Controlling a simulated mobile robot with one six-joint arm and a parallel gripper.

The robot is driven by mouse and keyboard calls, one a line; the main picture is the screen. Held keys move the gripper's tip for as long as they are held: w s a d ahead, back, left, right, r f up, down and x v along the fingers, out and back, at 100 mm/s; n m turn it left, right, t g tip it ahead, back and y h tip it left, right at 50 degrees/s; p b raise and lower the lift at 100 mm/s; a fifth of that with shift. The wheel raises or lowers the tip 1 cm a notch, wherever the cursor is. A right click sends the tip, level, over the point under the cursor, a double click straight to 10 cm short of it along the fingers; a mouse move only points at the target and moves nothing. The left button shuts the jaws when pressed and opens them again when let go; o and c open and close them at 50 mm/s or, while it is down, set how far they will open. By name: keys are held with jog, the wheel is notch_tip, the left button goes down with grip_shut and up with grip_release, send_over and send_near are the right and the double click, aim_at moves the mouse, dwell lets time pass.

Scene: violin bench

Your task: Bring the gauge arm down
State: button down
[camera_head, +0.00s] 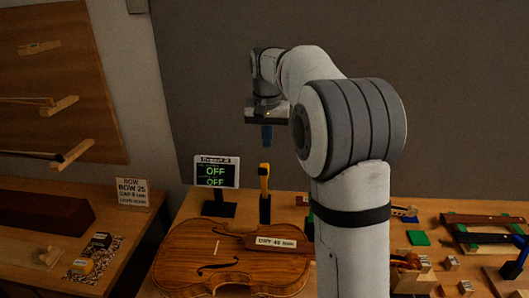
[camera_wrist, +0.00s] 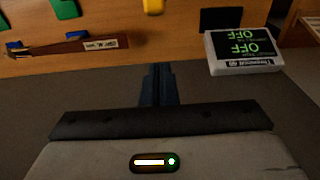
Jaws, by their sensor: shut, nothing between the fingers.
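A yellow upright piece (camera_head: 264,178), which looks like the gauge arm, stands on a black stand (camera_head: 265,209) behind the violin plate. Its yellow top shows at the upper edge of the wrist view (camera_wrist: 153,5), mostly cut off. A display (camera_head: 216,172) beside it reads OFF on both lines; it also shows upside down in the wrist view (camera_wrist: 243,50). My gripper (camera_head: 267,136) is shut and empty, pointing down above the yellow piece with a gap between them. Its closed dark fingers show in the wrist view (camera_wrist: 157,82).
A violin-shaped wooden plate (camera_head: 215,255) with a label lies in front on the bench. A green block (camera_head: 418,238) and several small parts and tools lie to the right. A side table with a sign (camera_head: 132,192) stands at left. A grey wall rises behind.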

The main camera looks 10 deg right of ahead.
aim_at(265, 177)
jog(key=s+f, duration=0.1)
jog(key=s+a+f, duration=0.1)
jog(key=s, duration=0.1)
jog(key=shift+s+a+f, duration=0.1)
jog(key=shift+s+f, duration=0.05)
jog(key=shift+s, duration=0.15)
jog(key=shift+s, duration=0.1)
dwell(0.3)
jog(key=shift+s+a+t+b, duration=0.15)
jog(key=shift+s+t+b, duration=0.15)
jog(key=shift+b, duration=0.5)
jog(key=shift+s, duration=0.1)
